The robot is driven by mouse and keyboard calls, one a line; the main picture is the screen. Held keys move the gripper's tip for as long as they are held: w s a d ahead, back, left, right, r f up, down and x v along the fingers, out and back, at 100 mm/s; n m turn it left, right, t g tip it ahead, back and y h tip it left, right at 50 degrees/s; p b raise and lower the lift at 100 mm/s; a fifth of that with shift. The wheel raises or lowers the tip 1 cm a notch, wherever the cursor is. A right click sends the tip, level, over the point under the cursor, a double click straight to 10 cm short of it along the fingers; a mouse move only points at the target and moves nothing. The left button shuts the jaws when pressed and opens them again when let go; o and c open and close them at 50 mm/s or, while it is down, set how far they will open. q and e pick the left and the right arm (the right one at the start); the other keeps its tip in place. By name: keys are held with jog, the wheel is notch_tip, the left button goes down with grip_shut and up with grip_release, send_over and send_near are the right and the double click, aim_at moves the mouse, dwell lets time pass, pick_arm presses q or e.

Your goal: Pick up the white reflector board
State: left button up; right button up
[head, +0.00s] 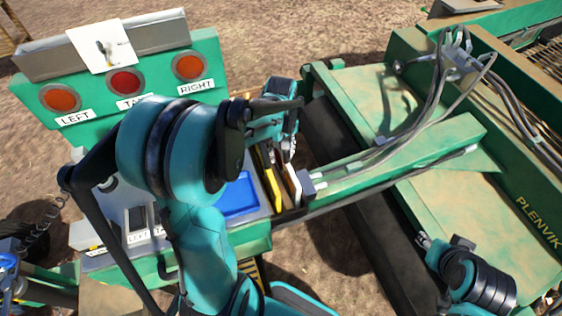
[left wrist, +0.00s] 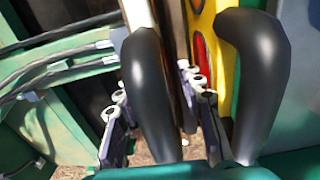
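A thin, pale upright board (head: 292,184), seen nearly edge-on, stands at the right end of the green console and looks like the white reflector board. In the left wrist view its whitish edge (left wrist: 138,14) runs up behind the left finger, which hides part of it. A yellow board (head: 269,178) stands to its left; in the wrist view this yellow board (left wrist: 230,55) shows red ovals and lies partly behind the right finger. My left gripper (left wrist: 195,45) has its black fingers apart, with nothing visibly clamped.
The console has a blue tray (head: 238,197) and a panel with several red-orange buttons (head: 125,82). A white square card (head: 102,46) is on top of that panel. Green machinery with grey cables (head: 425,105) lies to the right, close to the boards.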

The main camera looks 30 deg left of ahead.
pick_arm(q)
jog(key=shift+f, duration=0.4)
grip_shut()
jog(key=shift+r, duration=0.1)
notch_tip(320, 180, up, 10)
jog(key=shift+f+p, duration=0.1)
jog(key=shift+p, duration=0.85)
